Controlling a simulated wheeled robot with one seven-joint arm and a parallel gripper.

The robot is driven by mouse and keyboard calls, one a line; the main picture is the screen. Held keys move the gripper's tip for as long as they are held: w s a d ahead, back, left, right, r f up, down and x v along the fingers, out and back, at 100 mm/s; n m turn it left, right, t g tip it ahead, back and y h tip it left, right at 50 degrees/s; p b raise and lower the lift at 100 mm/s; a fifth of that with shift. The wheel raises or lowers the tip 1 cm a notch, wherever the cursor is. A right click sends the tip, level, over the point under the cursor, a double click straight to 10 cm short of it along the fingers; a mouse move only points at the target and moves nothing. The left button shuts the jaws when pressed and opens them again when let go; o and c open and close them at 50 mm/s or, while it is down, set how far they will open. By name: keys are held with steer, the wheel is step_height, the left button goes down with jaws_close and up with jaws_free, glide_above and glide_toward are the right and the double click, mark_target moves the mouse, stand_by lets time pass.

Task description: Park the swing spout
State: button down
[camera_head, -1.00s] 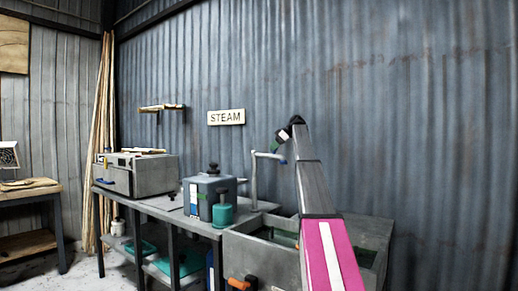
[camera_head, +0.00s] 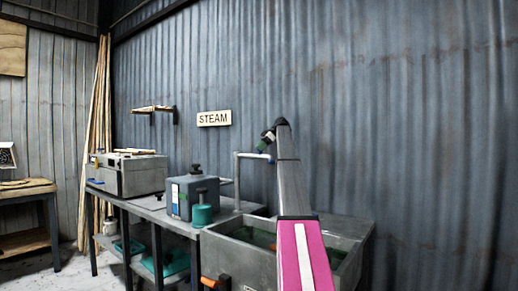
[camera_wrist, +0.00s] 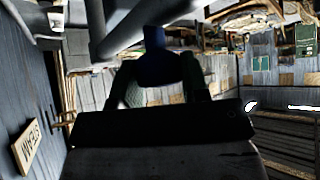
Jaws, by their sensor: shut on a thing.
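The swing spout (camera_head: 237,172) is a grey pipe that stands at the back of the sink in the head view. Its upper arm runs to the right and ends in a blue tip (camera_head: 271,160). My gripper (camera_head: 267,144) is at this outer end, partly hidden by my own arm. In the wrist view my gripper (camera_wrist: 160,84) has its two fingers on either side of the dark blue tip (camera_wrist: 156,62), shut on it. The grey pipe (camera_wrist: 130,25) runs away toward the upper left there. The exact contact is dark and hard to see.
The grey sink (camera_head: 222,252) sits below the spout, with something green inside. A grey box (camera_head: 180,197) and a teal canister (camera_head: 202,214) stand on the bench to its left. The corrugated wall (camera_head: 420,130) with a STEAM sign (camera_head: 214,118) is close behind.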

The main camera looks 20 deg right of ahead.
steer(key=c, duration=0.6)
jaws_free()
steer(key=shift+w+d, duration=0.1)
steer(key=shift+d, duration=0.05)
steer(key=shift+c, duration=0.2)
steer(key=shift+r, duration=0.55)
step_height(320, 180, up, 3)
steer(key=shift+w+f, duration=0.1)
steer(key=s+a+r, duration=0.3)
steer(key=a+r, duration=0.4)
steer(key=a, duration=0.4)
steer(key=shift+a, duration=0.2)
